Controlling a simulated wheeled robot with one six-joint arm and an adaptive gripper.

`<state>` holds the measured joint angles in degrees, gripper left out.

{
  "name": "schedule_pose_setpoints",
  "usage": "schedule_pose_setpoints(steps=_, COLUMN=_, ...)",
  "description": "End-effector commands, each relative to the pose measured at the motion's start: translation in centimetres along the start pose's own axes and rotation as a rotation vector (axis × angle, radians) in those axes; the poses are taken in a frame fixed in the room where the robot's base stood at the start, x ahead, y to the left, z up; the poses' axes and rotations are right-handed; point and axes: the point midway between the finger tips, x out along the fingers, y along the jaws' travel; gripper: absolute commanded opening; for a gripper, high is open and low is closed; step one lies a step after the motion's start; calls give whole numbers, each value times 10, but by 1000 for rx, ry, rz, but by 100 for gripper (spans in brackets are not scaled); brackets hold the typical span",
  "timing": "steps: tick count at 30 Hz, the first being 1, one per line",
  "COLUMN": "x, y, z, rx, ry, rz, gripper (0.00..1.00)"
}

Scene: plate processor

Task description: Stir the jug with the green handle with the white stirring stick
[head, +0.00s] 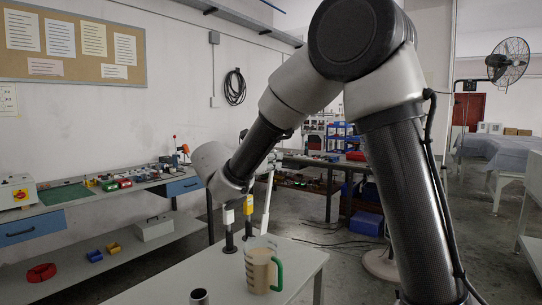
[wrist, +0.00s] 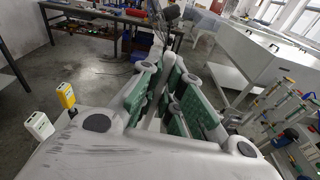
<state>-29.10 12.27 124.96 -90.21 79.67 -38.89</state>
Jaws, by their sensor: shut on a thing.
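The jug with the green handle (head: 262,272) stands upright on the white table; it is translucent, with pale contents and its handle on the right. My gripper (head: 263,166) is above it, partly hidden behind my arm. In the wrist view my gripper (wrist: 165,105) shows green finger pads closed on a thin pale stick. The white stirring stick (head: 267,204) hangs down from the gripper, nearly upright, with its lower end close to the jug's top. I cannot tell whether its tip is inside the rim. The jug is not clearly visible in the wrist view.
A white-topped holder (head: 229,216) and a yellow one (head: 247,208) stand on dark posts left of the stick. A metal cup (head: 199,297) is at the table's front. Workbenches with tools line the wall (head: 75,195). The white table (head: 150,290) is bare at left.

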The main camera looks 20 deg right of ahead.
Motion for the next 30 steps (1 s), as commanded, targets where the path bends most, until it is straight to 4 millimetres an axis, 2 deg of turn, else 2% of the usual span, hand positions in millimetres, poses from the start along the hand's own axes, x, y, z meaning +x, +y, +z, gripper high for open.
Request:
schedule_pose_setpoints(steps=8, x=12, y=-7, z=-21, rx=-2, ry=1, rz=-1, gripper=0)
schedule_pose_setpoints(steps=30, x=12, y=-7, z=-86, rx=-2, ry=0, rz=-1, gripper=0)
